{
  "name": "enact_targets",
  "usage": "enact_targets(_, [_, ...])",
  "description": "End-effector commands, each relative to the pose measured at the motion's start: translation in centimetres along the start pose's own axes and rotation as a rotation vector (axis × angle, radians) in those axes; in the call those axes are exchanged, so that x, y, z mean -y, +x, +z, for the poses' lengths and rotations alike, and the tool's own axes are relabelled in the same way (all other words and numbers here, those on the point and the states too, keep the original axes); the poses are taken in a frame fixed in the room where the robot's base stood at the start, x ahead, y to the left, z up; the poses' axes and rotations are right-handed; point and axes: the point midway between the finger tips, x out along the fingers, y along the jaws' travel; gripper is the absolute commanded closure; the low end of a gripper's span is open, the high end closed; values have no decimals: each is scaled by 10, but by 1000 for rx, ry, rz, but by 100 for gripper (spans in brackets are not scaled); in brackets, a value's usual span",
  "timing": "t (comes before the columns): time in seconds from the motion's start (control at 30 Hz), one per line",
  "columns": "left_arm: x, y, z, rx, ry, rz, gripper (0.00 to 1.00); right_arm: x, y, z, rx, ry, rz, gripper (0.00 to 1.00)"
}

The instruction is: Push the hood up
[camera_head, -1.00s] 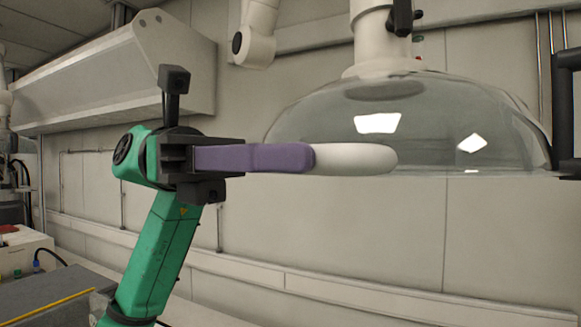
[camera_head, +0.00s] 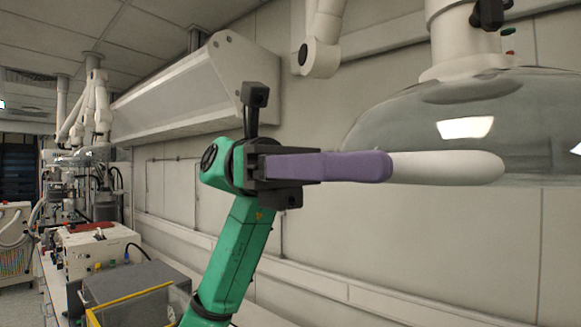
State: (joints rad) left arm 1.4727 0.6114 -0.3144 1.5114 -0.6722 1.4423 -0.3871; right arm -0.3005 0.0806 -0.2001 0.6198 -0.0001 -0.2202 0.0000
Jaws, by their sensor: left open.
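The hood (camera_head: 430,125) is a clear, greenish dome hanging from a white arm at the upper right. Its right part is cut off by the picture edge. My left gripper (camera_head: 480,167) is on a green arm, with a purple finger ending in a long, rounded white tip pointing right. The fingers line up in this view, so the gap between them is hidden; nothing shows held. The white tip overlaps the hood's lower part in the picture; I cannot tell whether they touch. My right gripper is out of view.
A grey wall-mounted housing (camera_head: 185,90) is behind at the upper left. A white jointed arm (camera_head: 320,45) hangs at the top middle. A bench at the left holds a white instrument (camera_head: 95,255) and a grey box (camera_head: 135,278). The wall below the hood is clear.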

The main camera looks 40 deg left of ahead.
Motion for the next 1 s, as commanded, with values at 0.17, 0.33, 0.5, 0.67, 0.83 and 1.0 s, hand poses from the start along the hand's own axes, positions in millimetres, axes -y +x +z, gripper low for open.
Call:
enact_targets(0.17, [0,-33,-2,3,0,4,45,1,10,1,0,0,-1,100])
enact_targets(0.33, [0,-74,-1,4,0,4,45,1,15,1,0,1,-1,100])
enact_targets(0.5, [1,-115,1,5,1,3,45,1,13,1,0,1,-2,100])
enact_targets(0.67, [0,-136,0,2,0,2,45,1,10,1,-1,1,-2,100])
enact_targets(0.83, [0,-138,-1,1,1,1,45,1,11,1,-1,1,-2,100])
enact_targets(1.0, [0,-138,-1,1,1,1,45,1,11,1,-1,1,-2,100])
